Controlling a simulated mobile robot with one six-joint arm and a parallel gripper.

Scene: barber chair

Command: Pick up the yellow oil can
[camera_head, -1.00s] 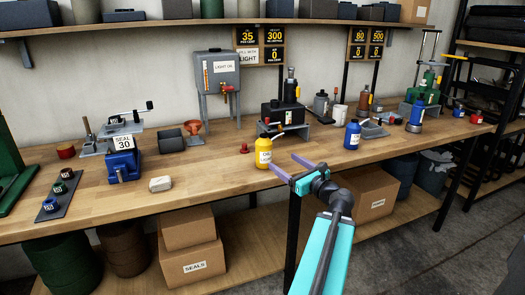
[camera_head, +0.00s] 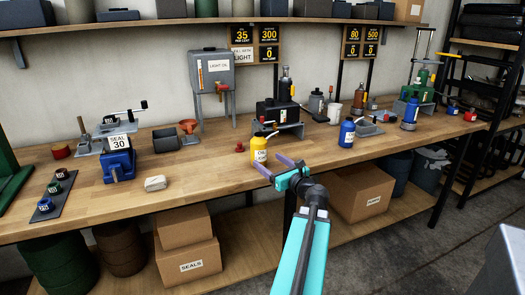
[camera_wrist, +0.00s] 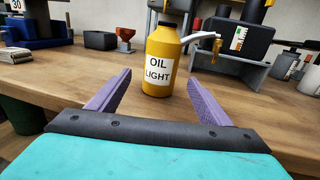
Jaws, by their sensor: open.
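The yellow oil can (camera_head: 259,151) stands upright near the front edge of the wooden bench. In the wrist view the oil can (camera_wrist: 161,62) shows a white label reading "OIL LIGHT", a dark cap and a pale spout pointing right. My gripper (camera_head: 269,166) is open, its two purple fingers pointing at the can from the front. In the wrist view my gripper (camera_wrist: 156,88) has one finger on each side in front of the can, with the can seen between and beyond the fingertips. Nothing is between the fingers.
A blue bottle (camera_head: 347,133) stands on the bench to the right. A small red object (camera_head: 239,147) lies left of the can. A black machine (camera_head: 278,112) stands behind it. A blue vise-like block (camera_head: 118,164) and a pale block (camera_head: 155,183) are farther left, with bare wood between.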

